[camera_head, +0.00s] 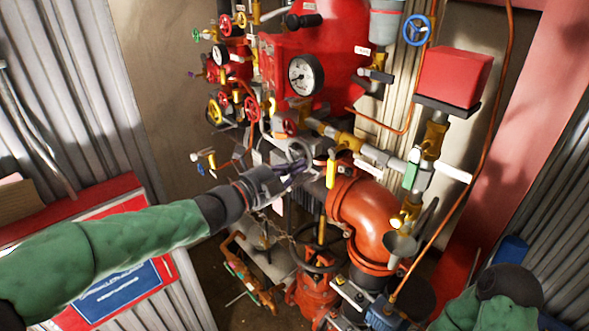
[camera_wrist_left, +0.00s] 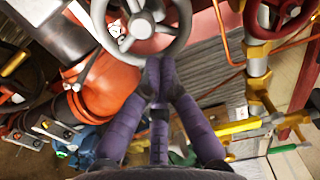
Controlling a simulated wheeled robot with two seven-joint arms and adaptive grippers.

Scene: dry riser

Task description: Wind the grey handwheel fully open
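The grey handwheel (camera_head: 299,152) is a spoked wheel in the middle of the pipework in the head view. It fills the top of the left wrist view (camera_wrist_left: 182,28), cut off by the upper edge. My left gripper (camera_head: 303,168) reaches it from the left. In the left wrist view its purple fingers (camera_wrist_left: 158,68) are drawn together, with the tips overlapping the wheel's lower rim. I cannot tell whether the rim is pinched between them. My right arm shows at the lower right of the head view, its gripper out of sight.
A big orange pipe elbow (camera_head: 365,212) stands right of and below the wheel. A dark handwheel (camera_head: 320,262) lies lower down. A gauge (camera_head: 305,75), a blue handwheel (camera_head: 417,30) and a red box (camera_head: 453,77) are higher up. Brass valves crowd the space.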

